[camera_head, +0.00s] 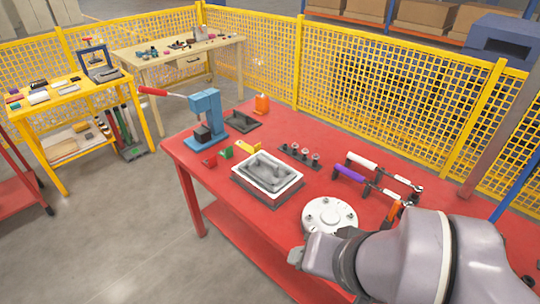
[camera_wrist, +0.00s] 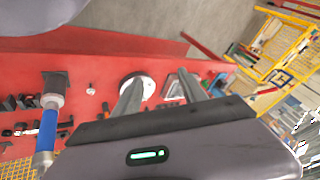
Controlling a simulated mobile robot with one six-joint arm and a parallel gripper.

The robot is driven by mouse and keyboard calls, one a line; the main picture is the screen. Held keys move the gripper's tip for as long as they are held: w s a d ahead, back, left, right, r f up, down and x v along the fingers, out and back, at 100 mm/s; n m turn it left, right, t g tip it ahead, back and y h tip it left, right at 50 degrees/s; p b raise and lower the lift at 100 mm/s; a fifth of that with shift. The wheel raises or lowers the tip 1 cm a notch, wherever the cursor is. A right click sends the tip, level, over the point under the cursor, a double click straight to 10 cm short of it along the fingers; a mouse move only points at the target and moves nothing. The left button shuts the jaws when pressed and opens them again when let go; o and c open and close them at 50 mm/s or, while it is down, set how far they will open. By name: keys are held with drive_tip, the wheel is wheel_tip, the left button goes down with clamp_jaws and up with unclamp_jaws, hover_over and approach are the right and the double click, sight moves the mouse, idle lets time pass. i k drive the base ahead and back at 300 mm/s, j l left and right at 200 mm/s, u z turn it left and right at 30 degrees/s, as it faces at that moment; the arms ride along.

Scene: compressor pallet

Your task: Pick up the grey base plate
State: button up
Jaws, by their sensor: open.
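A pale round plate with several small studs (camera_head: 329,217) lies flat on the red table; it also shows in the wrist view (camera_wrist: 147,88), partly behind one finger. A rectangular piece with a white rim around a grey middle (camera_head: 267,179) lies to its left; part of it shows in the wrist view (camera_wrist: 173,92) between the fingers. I cannot tell for certain which is the grey base plate. My gripper (camera_wrist: 160,77) is open and empty, its two fingers apart above the table.
A blue press (camera_head: 207,115) with a red lever stands at the table's far left corner. Small posts (camera_head: 299,155) and a rack with white and purple rollers (camera_head: 362,172) are behind the plates. Yellow mesh fencing (camera_head: 390,90) runs along the back.

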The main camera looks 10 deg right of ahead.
sight(264, 170)
drive_tip(key=i+j+z, duration=1)
drive_tip(key=j, duration=0.3)
